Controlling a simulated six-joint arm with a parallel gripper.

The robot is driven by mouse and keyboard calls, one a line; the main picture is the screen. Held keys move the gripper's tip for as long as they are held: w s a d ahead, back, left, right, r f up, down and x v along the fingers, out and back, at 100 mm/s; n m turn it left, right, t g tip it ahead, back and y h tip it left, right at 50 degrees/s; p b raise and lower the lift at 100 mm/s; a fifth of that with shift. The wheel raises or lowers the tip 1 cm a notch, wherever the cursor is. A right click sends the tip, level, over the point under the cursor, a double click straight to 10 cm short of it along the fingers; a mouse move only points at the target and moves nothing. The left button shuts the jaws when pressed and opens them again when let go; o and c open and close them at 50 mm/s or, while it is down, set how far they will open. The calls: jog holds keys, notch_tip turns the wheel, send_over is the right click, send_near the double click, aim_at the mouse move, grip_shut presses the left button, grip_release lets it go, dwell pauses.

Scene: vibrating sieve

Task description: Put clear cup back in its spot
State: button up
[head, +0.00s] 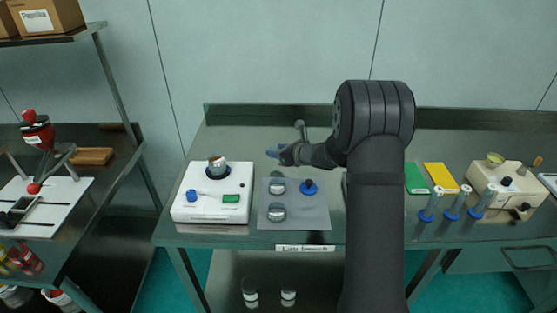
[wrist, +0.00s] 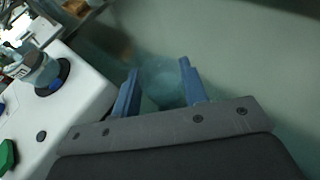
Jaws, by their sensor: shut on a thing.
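My gripper (head: 275,153) is above the back of the metal table, behind the grey mat. In the wrist view its two blue fingers (wrist: 158,84) stand either side of a faint, see-through round shape, the clear cup (wrist: 161,90), and are shut on it. The cup is very hard to make out against the grey-green background, and I cannot pick it out in the head view. The grey mat (head: 317,219) carries two round silvery or clear pieces (head: 277,212) on its left and a blue-based knobbed piece (head: 309,187) at upper right.
The white sieve machine (head: 212,213) stands left of the mat, with a jar (head: 217,165) on top; the jar also shows at the wrist view's left (wrist: 36,68). Blue-based stands (head: 453,205) and green and yellow blocks (head: 440,177) are at right. Two containers (head: 250,292) stand below.

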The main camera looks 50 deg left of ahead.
jog(key=shift+f, duration=1.9)
jog(key=shift+f, duration=0.2)
jog(key=o, duration=1)
jog(key=shift+c, duration=0.2)
jog(key=shift+r, duration=0.1)
jog(key=shift+d+r, duration=0.2)
jog(key=v, duration=1.1)
jog(key=shift+d+r, duration=0.1)
jog(key=shift+d, duration=0.2)
